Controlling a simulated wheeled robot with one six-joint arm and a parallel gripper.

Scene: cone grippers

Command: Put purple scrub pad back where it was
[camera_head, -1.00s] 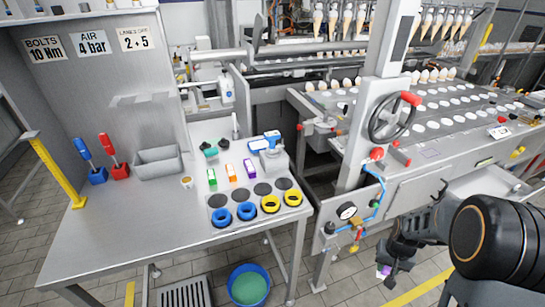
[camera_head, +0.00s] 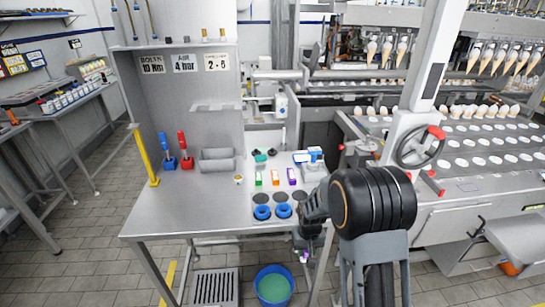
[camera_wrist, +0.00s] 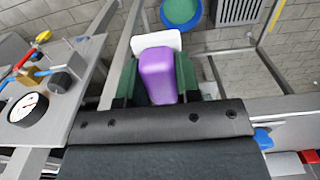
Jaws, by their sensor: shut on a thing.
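The purple scrub pad (camera_wrist: 157,75), with a white part at its far end, is between the green-padded fingers of my gripper (camera_wrist: 152,84) in the wrist view. My gripper is shut on it. In the head view my gripper (camera_head: 305,250) hangs low by the right front of the metal table (camera_head: 190,212), with a bit of purple at its tip. The table carries a row of green (camera_head: 259,178), orange (camera_head: 275,177) and purple (camera_head: 291,176) blocks. My arm hides part of the table's right side.
Blue rings (camera_head: 262,212) and dark discs lie at the table's front right. A grey bin (camera_head: 217,160) and blue and red handled tools stand at the back. A blue bucket (camera_head: 273,286) and a floor grate (camera_head: 215,287) are below. The table's left front is bare.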

